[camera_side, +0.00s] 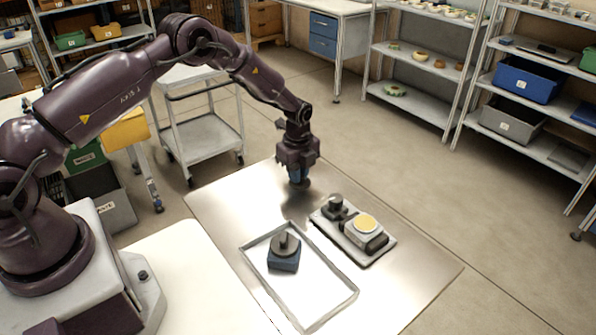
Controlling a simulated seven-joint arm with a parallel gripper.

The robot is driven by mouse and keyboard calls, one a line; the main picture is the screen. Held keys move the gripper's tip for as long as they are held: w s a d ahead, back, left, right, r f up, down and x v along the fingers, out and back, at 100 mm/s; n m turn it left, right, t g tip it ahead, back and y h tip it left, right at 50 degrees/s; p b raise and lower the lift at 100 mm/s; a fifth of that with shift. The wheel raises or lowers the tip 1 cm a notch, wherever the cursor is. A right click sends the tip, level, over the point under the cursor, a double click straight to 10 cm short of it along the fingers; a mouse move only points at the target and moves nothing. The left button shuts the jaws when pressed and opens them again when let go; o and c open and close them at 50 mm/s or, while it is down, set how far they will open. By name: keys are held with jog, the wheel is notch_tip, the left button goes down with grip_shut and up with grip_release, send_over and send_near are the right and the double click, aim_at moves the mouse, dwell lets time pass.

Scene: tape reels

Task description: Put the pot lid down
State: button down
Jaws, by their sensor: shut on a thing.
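My gripper (299,180) is above the back part of the metal table, behind the tray and the grey plate. It points down and is shut on a small bluish thing at its tips, too small and shaded to name. I cannot make out a clear pot lid. A blue square block (284,265) with a dark round disc and upright knob (284,243) on top sits in the white tray (336,311). A grey plate (362,261) right of the tray carries a dark round knobbed piece (335,204) and a block with a round yellow top (366,224).
The metal table (425,277) is bare at its right and around my gripper. A grey wheeled cart (204,137) stands behind it at the left. Shelves with bins, including a blue bin (525,82), stand at the back right, away from the table.

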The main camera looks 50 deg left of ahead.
jog(key=c, duration=1.1)
grip_release()
jog(key=shift+r, duration=0.1)
jog(key=s+d+r+n+t, duration=0.1)
jog(key=s+r+n, duration=0.1)
jog(key=r, duration=0.9)
jog(key=s+d+r+n, duration=0.1)
jog(key=s+r, duration=0.1)
jog(key=r, duration=1)
jog(key=s+d+r+n+t, duration=0.25)
jog(key=s+r+n, duration=0.25)
jog(key=s+r, duration=0.35)
jog(key=s+d+r+n, duration=0.1)
jog(key=s+n, duration=0.2)
jog(key=s, duration=0.3)
jog(key=s+d+r+n+t, duration=0.1)
jog(key=s+n, duration=0.2)
jog(key=s, duration=0.3)
jog(key=s+d+r+n+t, duration=0.1)
jog(key=s+n, duration=0.3)
jog(key=s, duration=0.2)
jog(key=shift+s+d+r, duration=0.2)
jog(key=shift+d, duration=0.15)
